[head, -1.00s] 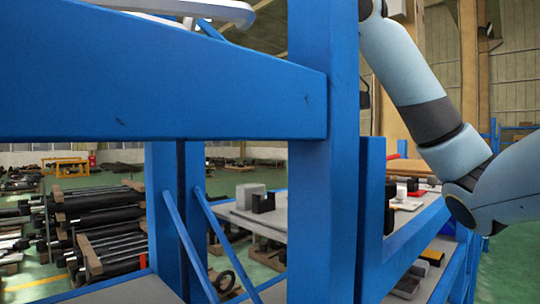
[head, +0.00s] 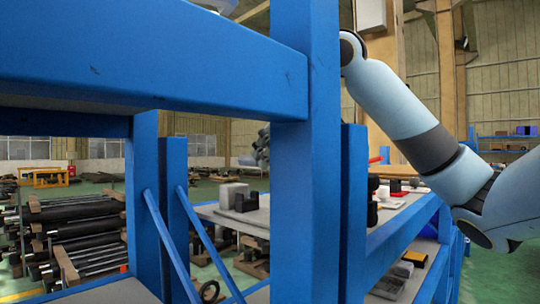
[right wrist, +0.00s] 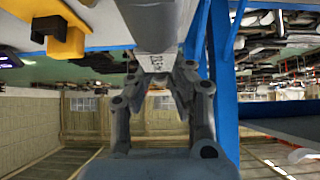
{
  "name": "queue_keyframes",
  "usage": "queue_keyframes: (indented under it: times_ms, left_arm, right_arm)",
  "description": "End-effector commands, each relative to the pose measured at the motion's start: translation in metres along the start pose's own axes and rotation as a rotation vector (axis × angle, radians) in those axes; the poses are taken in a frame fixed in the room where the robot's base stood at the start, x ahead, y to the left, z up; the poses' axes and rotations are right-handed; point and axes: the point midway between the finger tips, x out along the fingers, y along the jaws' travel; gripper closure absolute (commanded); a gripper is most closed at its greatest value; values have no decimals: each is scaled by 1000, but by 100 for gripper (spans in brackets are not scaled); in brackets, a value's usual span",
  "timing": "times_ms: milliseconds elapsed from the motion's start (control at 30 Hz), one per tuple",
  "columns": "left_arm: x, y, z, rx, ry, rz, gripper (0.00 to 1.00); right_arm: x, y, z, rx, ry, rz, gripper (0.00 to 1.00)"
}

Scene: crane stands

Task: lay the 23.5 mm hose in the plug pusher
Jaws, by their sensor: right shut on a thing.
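In the right wrist view, my right gripper (right wrist: 158,80) is shut on a grey rounded piece with small dark lettering, which looks like the 23.5 mm hose (right wrist: 155,28). The lettering is too small to read surely. The piece runs out of the top of that view. In the head view, a grey part of my right gripper (head: 262,148) shows just left of the blue upright; the upright hides the rest, and the hose cannot be made out there. My left gripper is not in view. I cannot pick out the plug pusher.
A blue upright (head: 305,190) and crossbeam (head: 150,55) stand close in front of me. Behind them is a grey table (head: 250,216) with grey and black blocks. Racks of dark bars (head: 75,225) stand at the left. A yellow and black fixture (right wrist: 68,38) shows in the wrist view.

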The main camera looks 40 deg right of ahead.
Motion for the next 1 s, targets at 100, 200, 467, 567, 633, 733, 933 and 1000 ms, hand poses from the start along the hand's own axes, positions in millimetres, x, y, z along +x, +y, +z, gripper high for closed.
queue_keyframes:
  times_ms: [100,200,467,567,633,733,933,1000]
  left_arm:
    - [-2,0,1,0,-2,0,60]
    - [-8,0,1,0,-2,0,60]
    - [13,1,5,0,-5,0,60]
    - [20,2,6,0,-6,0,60]
    - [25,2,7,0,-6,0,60]
    - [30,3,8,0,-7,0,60]
    - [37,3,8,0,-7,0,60]
    - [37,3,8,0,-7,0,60]
  right_arm:
    - [-1,0,-1,0,0,0,100]
    - [-2,0,-1,0,-3,1,100]
    - [20,0,20,0,-3,1,100]
    - [28,0,28,0,-3,1,100]
    - [33,0,33,0,-3,1,100]
    - [39,0,38,1,-2,1,100]
    - [46,0,45,1,-2,1,100]
    - [46,0,46,1,-2,1,100]
